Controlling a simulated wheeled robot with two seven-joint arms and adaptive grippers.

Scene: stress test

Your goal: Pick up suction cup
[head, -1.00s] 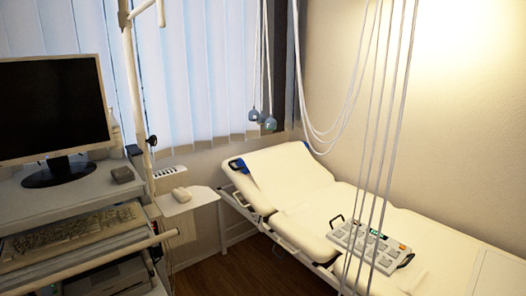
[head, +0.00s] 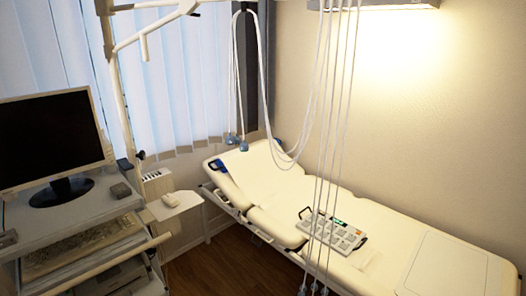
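Small blue-grey bulbs that look like suction cups hang on pale tubes in front of the window blinds; one suction cup (head: 243,146) hangs just beside another (head: 230,138). They are above and behind the head end of the cream examination bed (head: 440,262). More pale tubes (head: 330,150) hang down in front of the bed. Their small dark ends (head: 314,287) sit at the bottom edge of the picture, partly cut off, so I cannot tell their shape. Neither of my grippers is in view.
A cart with a monitor (head: 52,136) and shelves stands at the left. A pale pole (head: 112,90) with an overhead arm rises beside it. A keypad device (head: 333,233) lies on the bed. Bare wooden floor (head: 215,265) shows between cart and bed.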

